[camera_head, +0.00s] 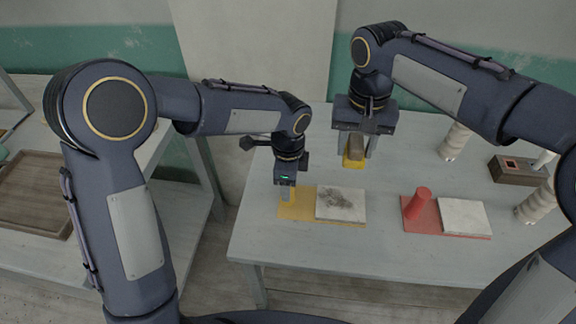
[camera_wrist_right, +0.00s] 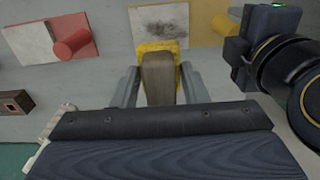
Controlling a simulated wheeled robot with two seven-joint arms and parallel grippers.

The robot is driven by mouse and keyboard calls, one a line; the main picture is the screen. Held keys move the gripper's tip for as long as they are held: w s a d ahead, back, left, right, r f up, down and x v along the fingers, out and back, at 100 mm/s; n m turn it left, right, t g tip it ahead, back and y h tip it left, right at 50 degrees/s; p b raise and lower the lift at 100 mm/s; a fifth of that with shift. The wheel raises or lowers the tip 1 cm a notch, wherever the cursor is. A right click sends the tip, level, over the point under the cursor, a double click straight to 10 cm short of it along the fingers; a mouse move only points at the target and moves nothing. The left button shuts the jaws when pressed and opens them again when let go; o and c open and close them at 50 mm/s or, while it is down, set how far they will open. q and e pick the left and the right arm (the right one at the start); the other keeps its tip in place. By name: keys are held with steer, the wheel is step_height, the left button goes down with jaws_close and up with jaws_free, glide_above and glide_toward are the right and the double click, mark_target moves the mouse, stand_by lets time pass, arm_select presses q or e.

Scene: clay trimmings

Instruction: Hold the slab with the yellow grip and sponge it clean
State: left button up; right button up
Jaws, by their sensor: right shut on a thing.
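A pale slab with a dark grey smear (camera_head: 341,204) lies on the yellow board (camera_head: 296,212); it also shows in the right wrist view (camera_wrist_right: 160,24). The yellow grip (camera_head: 289,194) stands at the board's left end, mostly hidden by my left gripper (camera_head: 287,190), which is down over it. Its fingers are too hidden to tell whether they are closed. My right gripper (camera_head: 357,150) is shut on the brown-backed yellow sponge (camera_head: 353,162), held above the table behind the slab. The sponge (camera_wrist_right: 158,75) sits between the fingers in the right wrist view.
A red board (camera_head: 412,225) with a red grip (camera_head: 416,203) and a whiter slab (camera_head: 464,216) lies to the right. A brown box (camera_head: 515,172) and ribbed pale posts (camera_head: 455,141) stand farther right. The table's front edge is clear. A wooden tray (camera_head: 38,220) rests at the left.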

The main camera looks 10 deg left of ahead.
arm_select(q)
steer(key=shift+f, duration=1.4)
steer(key=shift+c, duration=0.3)
jaws_close()
